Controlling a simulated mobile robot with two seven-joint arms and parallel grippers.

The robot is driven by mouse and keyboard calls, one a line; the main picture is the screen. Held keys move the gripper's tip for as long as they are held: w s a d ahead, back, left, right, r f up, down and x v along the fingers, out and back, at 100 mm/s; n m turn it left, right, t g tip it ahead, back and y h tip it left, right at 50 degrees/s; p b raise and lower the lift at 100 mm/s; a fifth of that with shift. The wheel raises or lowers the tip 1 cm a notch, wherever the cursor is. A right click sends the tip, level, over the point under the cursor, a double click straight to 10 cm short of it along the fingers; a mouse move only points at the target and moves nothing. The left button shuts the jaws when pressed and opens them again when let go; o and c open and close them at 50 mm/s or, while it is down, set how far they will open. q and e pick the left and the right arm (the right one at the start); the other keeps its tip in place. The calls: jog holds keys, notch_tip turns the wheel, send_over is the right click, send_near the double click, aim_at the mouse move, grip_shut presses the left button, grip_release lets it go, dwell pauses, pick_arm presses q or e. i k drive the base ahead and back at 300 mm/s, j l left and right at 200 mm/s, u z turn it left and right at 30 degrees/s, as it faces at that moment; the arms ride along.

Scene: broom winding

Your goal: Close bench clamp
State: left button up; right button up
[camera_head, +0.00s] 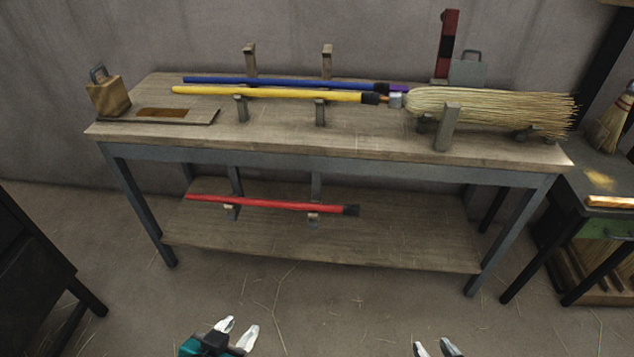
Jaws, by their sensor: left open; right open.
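The workbench (330,148) stands ahead with a wooden top and grey metal legs. A straw broom head (490,108) lies on its right end, with an upright grey-brown post (446,128) in front of it and small dark brackets around it. These look like the bench clamp, but I cannot tell how far its jaws are apart. My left gripper (236,332) is open and empty at the bottom edge, well short of the bench. My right gripper (436,348) is open and empty at the bottom edge, also apart from everything.
A blue pole (280,81) and a yellow pole (270,93) lie between bench uprights. A red pole (270,203) rests on lower holders. A wooden block (108,97) stands at left, a red post (446,45) at back right. A green-drawer table (600,228) stands right.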

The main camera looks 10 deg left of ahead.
aim_at(449, 17)
jog(key=u, duration=0.35)
jog(key=i+l+u, duration=0.15)
jog(key=l+u, duration=0.65)
jog(key=l, duration=0.45)
jog(key=i+l, duration=0.1)
jog(key=l, duration=0.4)
jog(key=i+u, duration=0.05)
